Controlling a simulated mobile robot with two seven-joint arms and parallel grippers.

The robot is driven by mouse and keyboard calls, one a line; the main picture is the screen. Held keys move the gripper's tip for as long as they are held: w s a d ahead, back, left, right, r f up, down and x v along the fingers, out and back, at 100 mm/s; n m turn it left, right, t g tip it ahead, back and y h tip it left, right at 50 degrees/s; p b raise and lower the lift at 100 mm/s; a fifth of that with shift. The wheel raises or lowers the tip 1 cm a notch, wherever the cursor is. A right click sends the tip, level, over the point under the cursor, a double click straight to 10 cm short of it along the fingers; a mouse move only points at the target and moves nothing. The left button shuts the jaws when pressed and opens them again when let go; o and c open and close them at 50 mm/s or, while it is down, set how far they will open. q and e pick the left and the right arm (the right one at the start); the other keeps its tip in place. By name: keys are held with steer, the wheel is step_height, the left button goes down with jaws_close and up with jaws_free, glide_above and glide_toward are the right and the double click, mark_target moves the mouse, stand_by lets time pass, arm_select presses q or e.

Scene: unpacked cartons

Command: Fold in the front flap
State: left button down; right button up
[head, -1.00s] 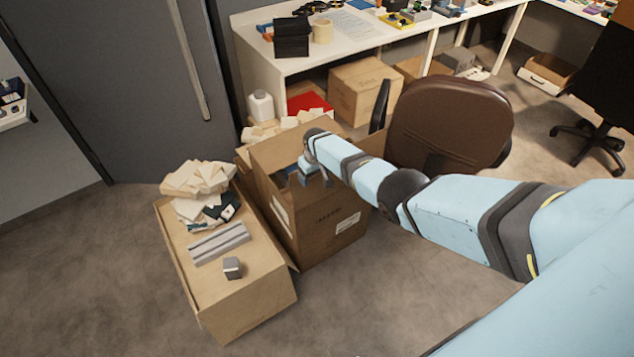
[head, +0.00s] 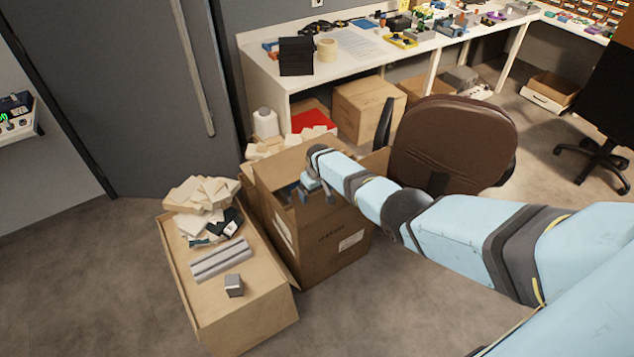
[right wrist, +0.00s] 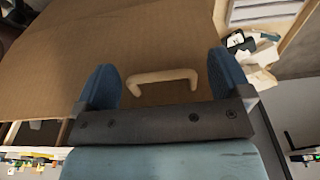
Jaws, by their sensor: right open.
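The open brown carton (head: 325,245) stands on the floor in the middle of the head view. Its back flap (head: 283,163) is raised, and another flap (head: 377,162) stands out at the right, partly behind my arm. I cannot clearly tell the front flap from the printed front side. My right gripper (head: 314,190) is open at the carton's top opening, pointing down. In the right wrist view, brown cardboard (right wrist: 150,35) lies beyond the spread fingers (right wrist: 160,85). A pale U-shaped piece (right wrist: 162,77) shows between them; I cannot tell whether they touch anything. My left gripper is out of view.
A brown chair (head: 450,140) stands close behind my right arm. The floor in front is clear.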

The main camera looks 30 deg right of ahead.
step_height(320, 180, up, 14)
steer(key=s+p, duration=0.1)
steer(key=p, duration=0.2)
steer(key=shift+f, duration=0.25)
steer(key=shift+s, duration=0.1)
